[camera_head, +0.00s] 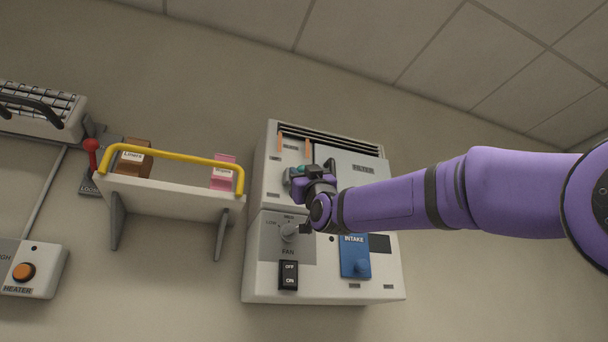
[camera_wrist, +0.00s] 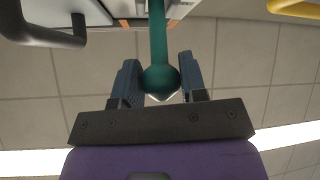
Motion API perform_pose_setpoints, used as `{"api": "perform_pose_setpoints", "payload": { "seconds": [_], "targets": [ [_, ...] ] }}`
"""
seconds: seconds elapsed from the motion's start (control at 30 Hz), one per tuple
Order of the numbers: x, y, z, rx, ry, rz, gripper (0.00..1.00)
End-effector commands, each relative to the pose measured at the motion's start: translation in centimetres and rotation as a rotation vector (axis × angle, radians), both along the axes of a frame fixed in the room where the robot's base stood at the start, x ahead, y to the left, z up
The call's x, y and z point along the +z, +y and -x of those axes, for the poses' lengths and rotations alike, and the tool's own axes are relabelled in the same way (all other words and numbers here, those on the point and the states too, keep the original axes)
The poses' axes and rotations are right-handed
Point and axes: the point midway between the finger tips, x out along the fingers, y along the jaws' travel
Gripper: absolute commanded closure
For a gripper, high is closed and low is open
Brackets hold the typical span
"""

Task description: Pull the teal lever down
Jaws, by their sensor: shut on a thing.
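The teal lever (camera_wrist: 158,45) shows in the wrist view as a straight rod ending in a round knob. My gripper (camera_wrist: 161,82) has its two fingers on either side of the knob and is shut on it. In the head view my gripper (camera_head: 297,178) is at the upper left of the white wall unit (camera_head: 325,285). Only a small bit of the teal lever (camera_head: 301,168) shows there; my gripper hides most of it. The lever's exact angle is hard to tell.
Below my gripper are a fan knob (camera_head: 289,232), a black off/on switch (camera_head: 288,275) and a blue intake part (camera_head: 355,257). A shelf (camera_head: 165,195) with a yellow rail and boxes is to the left. A red-knobbed lever (camera_head: 91,147) and a heater box (camera_head: 30,268) lie farther left.

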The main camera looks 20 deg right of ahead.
Motion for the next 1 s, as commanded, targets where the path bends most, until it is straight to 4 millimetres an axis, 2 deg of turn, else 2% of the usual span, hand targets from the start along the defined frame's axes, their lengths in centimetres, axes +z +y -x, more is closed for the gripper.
{"api": "perform_pose_setpoints", "payload": {
  "seconds": [0.03,0.5,0.53,0.63,1.0],
  "targets": [
    [-0.48,0.21,-0.51,0.001,0.013,0.002,1.0],
    [-0.48,0.22,-0.51,0.001,0.013,0.002,1.0],
    [-0.48,0.22,-0.5,0.002,0.012,0.003,0.59],
    [-0.4,0.19,-0.42,0.002,0.01,0.002,0.37],
    [-0.4,0.0,0.13,0.0,0.003,0.001,0.37]
  ]
}}
